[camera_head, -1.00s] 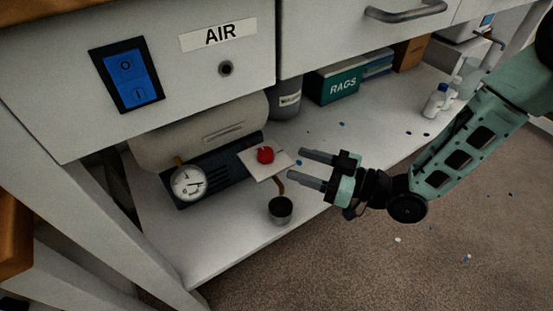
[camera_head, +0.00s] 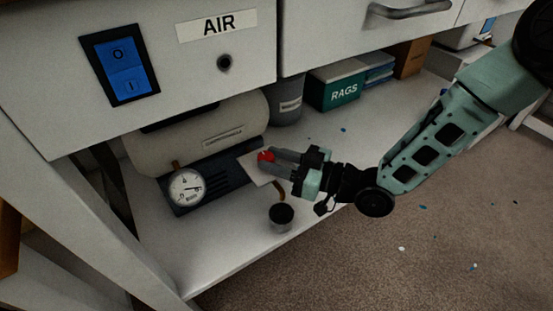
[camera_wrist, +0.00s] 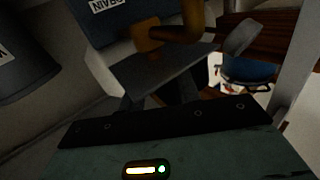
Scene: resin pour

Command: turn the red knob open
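The red knob (camera_head: 266,156) sits on a pale square plate (camera_head: 252,165) at the right end of the compressor in the head view. My gripper (camera_head: 269,162) is at the knob, reaching in from the right. Its two grey fingers are apart, with the knob at their tips and partly covered by them. I cannot tell whether they touch it. In the wrist view, the dark fingers (camera_wrist: 158,94) show in front of a grey plate (camera_wrist: 160,75), and the knob cannot be made out.
The compressor (camera_head: 205,135) with a round gauge (camera_head: 187,188) stands on the low shelf (camera_head: 235,240). A small dark cup (camera_head: 281,216) stands just below my gripper. A grey container (camera_head: 287,103) and a RAGS box (camera_head: 335,88) are behind. The cabinet front (camera_head: 200,70) overhangs the shelf.

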